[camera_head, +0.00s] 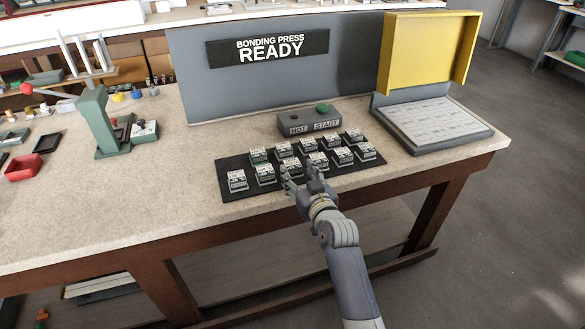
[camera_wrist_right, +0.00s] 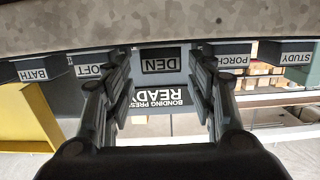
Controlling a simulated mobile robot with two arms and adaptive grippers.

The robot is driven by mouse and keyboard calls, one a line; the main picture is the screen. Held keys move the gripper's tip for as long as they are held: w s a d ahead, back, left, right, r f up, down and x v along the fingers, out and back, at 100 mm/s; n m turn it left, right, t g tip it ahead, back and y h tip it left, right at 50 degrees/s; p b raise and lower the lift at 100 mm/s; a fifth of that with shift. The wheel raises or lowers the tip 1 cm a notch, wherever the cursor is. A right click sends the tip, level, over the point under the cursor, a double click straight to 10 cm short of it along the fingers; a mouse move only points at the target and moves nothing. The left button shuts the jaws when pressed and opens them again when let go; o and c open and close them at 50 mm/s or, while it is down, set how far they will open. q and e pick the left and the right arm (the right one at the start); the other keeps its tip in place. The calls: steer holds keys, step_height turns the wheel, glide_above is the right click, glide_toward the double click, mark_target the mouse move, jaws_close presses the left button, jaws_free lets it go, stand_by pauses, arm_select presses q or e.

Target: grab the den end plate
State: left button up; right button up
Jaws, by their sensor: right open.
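The den end plate (camera_wrist_right: 162,64), with a dark label reading DEN, shows in the right wrist view between the two fingers of my right gripper (camera_wrist_right: 160,95). The fingers are open, one on each side of the label, and I cannot tell whether they touch it. In the head view my right gripper (camera_head: 301,184) is at the front row of small labelled plates on a black mat (camera_head: 228,163). It partly covers the plates there, and their labels are too small to read. My left gripper is not in view.
Neighbouring plates labelled LOFT (camera_wrist_right: 88,70), PORCH (camera_wrist_right: 234,60), BATH (camera_wrist_right: 33,74) and STUDY (camera_wrist_right: 296,57) stand close by. Behind the mat are a HOT/START control box (camera_head: 309,124) and a grey panel (camera_head: 205,80). A yellow-lidded press (camera_head: 430,50) stands right.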

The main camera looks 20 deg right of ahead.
mark_target(295, 169)
steer(key=shift+w+a+f+p, duration=0.1)
steer(key=shift+w+f+p, duration=0.1)
steer(key=shift+w, duration=1.05)
steer(key=shift+w+a+f+p, duration=0.1)
steer(key=shift+w+f, duration=0.1)
steer(key=shift+w, duration=1.05)
steer(key=c, duration=0.8)
